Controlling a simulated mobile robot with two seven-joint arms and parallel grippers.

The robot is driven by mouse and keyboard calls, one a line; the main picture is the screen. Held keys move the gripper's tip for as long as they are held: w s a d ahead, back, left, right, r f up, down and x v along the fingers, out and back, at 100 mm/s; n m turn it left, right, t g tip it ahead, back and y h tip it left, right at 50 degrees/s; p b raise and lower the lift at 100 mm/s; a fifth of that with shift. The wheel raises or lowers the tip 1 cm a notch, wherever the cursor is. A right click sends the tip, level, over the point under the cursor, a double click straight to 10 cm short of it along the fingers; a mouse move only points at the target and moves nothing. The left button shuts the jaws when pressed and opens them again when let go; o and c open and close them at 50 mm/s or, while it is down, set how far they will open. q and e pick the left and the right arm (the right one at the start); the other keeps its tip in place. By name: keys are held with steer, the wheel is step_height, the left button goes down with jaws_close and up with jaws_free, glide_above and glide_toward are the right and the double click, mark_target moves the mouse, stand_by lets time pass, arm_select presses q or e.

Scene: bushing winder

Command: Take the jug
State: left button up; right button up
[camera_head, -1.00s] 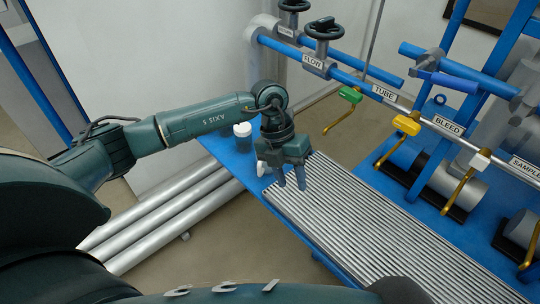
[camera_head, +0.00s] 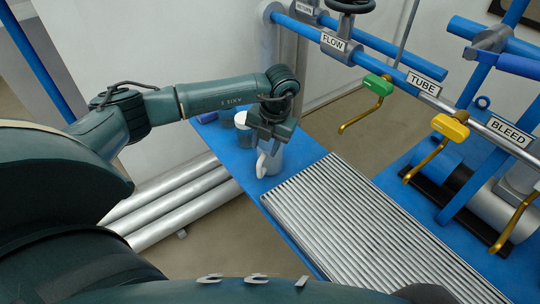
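The jug (camera_head: 272,160) is a grey-white vessel with a pale handle (camera_head: 261,165) on its left side. It stands on the blue table's far left end, beside the ribbed grey rack. My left gripper (camera_head: 268,139) is directly above the jug, pointing down, and its dark body covers the jug's top. The fingertips are hidden, so I cannot tell whether they are open or touch the jug. My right gripper is not in view.
Containers (camera_head: 242,120) stand just behind the gripper on the blue table (camera_head: 303,146). The ribbed rack (camera_head: 350,215) fills the table to the right. Grey pipes (camera_head: 185,195) lie at left.

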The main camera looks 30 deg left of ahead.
mark_target(264, 155)
arm_select(q)
steer(key=f, duration=0.5)
steer(key=shift+w+a+f, duration=0.1)
steer(key=shift+a+f, duration=0.3)
jaws_close()
